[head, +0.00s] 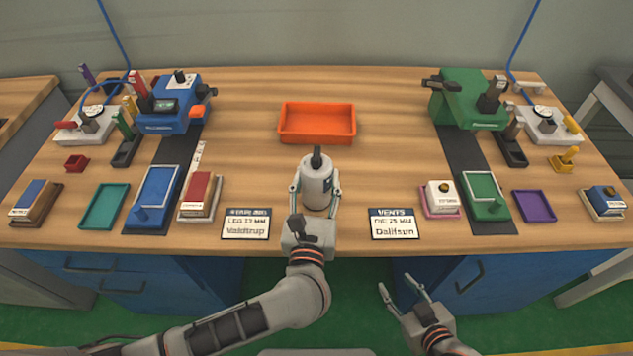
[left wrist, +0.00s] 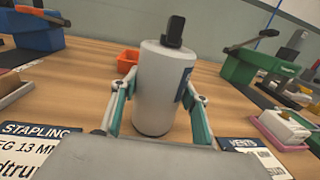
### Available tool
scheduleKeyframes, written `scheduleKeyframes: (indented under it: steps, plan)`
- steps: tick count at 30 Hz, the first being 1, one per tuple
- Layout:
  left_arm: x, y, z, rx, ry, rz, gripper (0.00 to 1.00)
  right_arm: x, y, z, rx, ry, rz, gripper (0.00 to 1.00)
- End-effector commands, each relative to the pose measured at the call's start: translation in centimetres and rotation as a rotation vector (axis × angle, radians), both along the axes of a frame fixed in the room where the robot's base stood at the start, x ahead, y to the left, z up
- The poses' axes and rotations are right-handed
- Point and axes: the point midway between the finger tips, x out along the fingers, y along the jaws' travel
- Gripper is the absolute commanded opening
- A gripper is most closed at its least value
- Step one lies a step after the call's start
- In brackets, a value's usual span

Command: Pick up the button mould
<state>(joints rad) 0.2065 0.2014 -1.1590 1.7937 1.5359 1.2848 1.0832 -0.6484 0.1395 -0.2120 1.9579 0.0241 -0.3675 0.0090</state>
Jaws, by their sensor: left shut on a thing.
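The button mould appears to be the light grey cylinder (head: 317,176) with a black knob on top, upright at the middle front of the table. It also fills the centre of the left wrist view (left wrist: 163,85). My left gripper (head: 315,193) is shut on it, one finger on each side. I cannot tell whether its base touches the wood or is just clear of it. My right gripper (head: 405,290) is open and empty, below the table's front edge.
An orange tray (head: 317,141) stands behind the cylinder. Two label cards, STAPLING (head: 246,224) and VENTS (head: 394,224), lie either side of it. A blue machine (head: 172,112) is at left, a green machine (head: 470,100) at right. Wood beside the orange tray is clear.

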Motion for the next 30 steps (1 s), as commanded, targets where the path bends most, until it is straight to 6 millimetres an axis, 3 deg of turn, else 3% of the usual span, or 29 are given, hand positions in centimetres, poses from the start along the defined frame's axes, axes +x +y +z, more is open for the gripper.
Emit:
scheduleKeyframes:
  steps: [8, 15, 21, 30]
  plan:
    - [0.0, 0.0, 5.3, -0.009, -0.006, -0.001, 0.03, 0.2, 0.0, 1.0, 0.0, -0.005, 0.0, 0.4]
    - [0.0, -0.1, 11.9, -0.009, -0.008, -0.001, 0.03, 0.4, 0.1, 2.2, 0.002, -0.013, 0.0, 0.4]
    - [0.0, 0.0, 16.1, -0.007, -0.008, -0.001, 0.03, 0.4, 0.1, 2.7, 0.002, -0.015, 0.0, 0.4]
    - [0.0, 0.0, 19.0, -0.003, -0.006, -0.001, 0.03, 0.4, 0.1, 2.8, 0.002, -0.012, 0.0, 0.4]
